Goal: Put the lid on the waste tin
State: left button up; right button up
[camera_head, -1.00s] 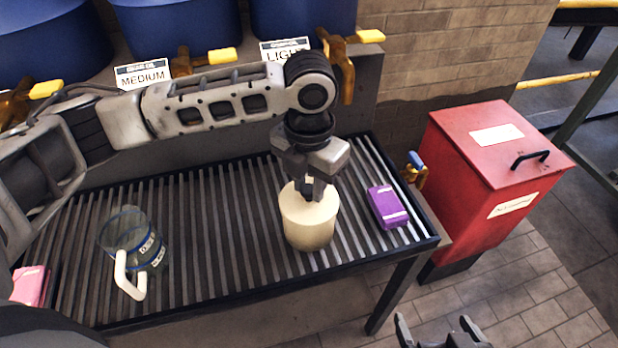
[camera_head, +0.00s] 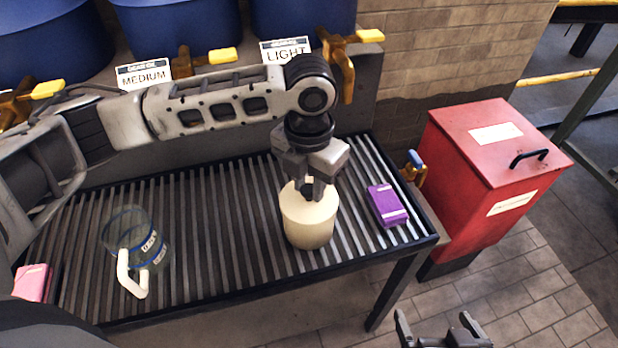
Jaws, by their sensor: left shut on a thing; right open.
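A cream cylinder (camera_head: 308,222) stands upright on the slatted bench, right of its middle. My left gripper (camera_head: 309,192) points down at its top and is shut there; the fingers hide the gripped part, so I cannot tell whether it is a separate lid or part of the cylinder. A red metal box (camera_head: 462,205) stands on the floor at the right. Its flat red top (camera_head: 490,145) has a black handle and is closed. Which of these is the waste tin I cannot read from the labels. My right gripper (camera_head: 438,328) is open and empty at the bottom edge.
A clear jug (camera_head: 130,232) with a white handle stands on the slatted bench (camera_head: 215,230) at the left. A purple pack (camera_head: 387,206) lies right of the cylinder, a pink pack (camera_head: 32,283) far left. Blue drums (camera_head: 180,25) with yellow-handled taps line the back.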

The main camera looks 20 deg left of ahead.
pick_arm(q)
jog(key=shift+f+p, duration=0.15)
jog(key=shift+p, duration=0.3)
dwell(0.8)
jog(key=o, duration=1.5)
jog(key=shift+o, duration=0.2)
